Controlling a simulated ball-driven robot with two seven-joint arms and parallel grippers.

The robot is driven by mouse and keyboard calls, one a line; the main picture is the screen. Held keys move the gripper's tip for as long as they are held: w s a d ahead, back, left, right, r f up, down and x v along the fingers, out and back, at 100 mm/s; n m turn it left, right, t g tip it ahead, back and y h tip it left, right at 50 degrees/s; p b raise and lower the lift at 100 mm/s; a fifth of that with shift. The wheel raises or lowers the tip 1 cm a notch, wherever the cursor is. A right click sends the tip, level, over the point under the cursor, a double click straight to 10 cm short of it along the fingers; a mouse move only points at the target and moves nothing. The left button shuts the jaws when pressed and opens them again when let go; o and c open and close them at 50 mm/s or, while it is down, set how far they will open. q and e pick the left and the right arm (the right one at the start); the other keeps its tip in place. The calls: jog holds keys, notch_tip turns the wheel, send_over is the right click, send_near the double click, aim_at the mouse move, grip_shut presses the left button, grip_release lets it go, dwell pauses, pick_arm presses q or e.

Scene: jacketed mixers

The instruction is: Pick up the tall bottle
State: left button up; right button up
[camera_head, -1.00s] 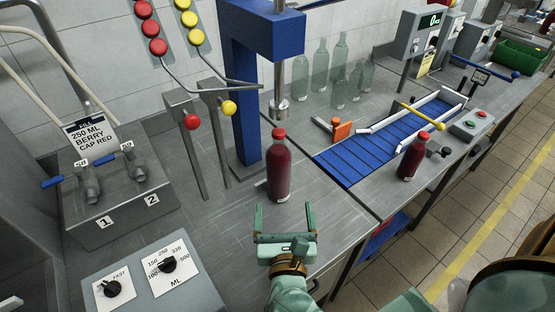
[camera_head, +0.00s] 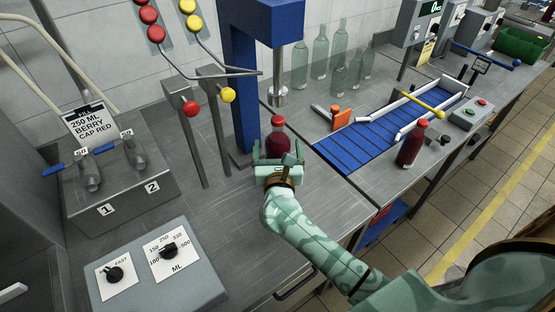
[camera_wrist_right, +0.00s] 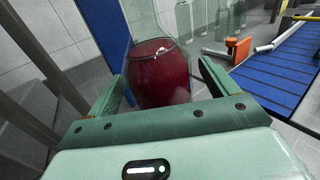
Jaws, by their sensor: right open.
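A dark red bottle with a red cap (camera_head: 278,136) stands upright on the grey worktop by the blue press column. In the right wrist view its body (camera_wrist_right: 157,76) is between my two fingers, with gaps on both sides. My right gripper (camera_head: 278,152) is open around the lower part of this bottle and hides its base. A second red-capped dark red bottle (camera_head: 411,146) stands at the right, beside the conveyor. I cannot tell for sure which of the two is taller. My left gripper is not in view.
The blue press column (camera_head: 240,90) and its head are close behind the bottle. Lever rods with a red knob (camera_head: 191,109) and yellow knob (camera_head: 228,95) stand to the left. A blue conveyor (camera_head: 360,143) and clear bottles (camera_head: 320,55) are to the right.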

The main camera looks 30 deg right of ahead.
jog(key=shift+c, duration=0.4)
jog(key=shift+w, duration=0.1)
jog(key=c, duration=1.5)
jog(key=shift+r, duration=0.15)
jog(key=shift+c, duration=1)
